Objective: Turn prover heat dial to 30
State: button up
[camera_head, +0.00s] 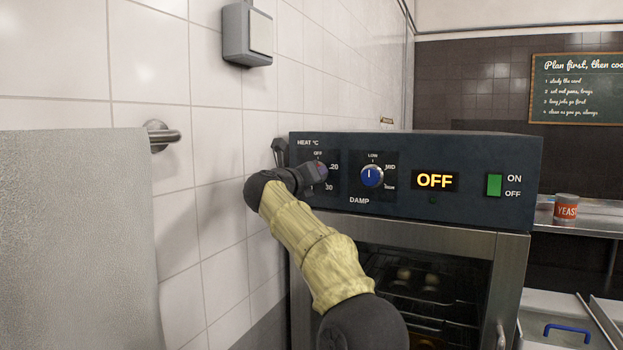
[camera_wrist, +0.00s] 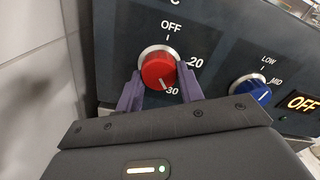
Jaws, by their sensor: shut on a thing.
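The red heat dial (camera_wrist: 157,66) with a silver rim is on the prover's dark panel, under the HEAT °C label. Its white pointer line points down and slightly right, toward the 30 mark (camera_wrist: 172,90). OFF is above the dial and 20 is at its right. My gripper (camera_wrist: 160,82) is shut on the dial, with a purple finger on each side. In the head view, my gripper (camera_head: 312,177) covers most of the dial (camera_head: 321,168), and only a bit of red shows.
The blue damp dial (camera_head: 372,176) is close to the right of my gripper. Further right are the OFF display (camera_head: 435,180) and a green switch (camera_head: 494,185). The tiled wall (camera_head: 222,190) is close on the left. The prover's glass door (camera_head: 425,285) is below.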

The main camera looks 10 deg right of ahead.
jog(key=shift+f, duration=0.15)
jog(key=o, duration=1)
jog(key=b+v, duration=0.4)
jog(key=v, duration=0.8)
jog(key=shift+b, duration=0.4)
jog(key=shift+w, duration=0.1)
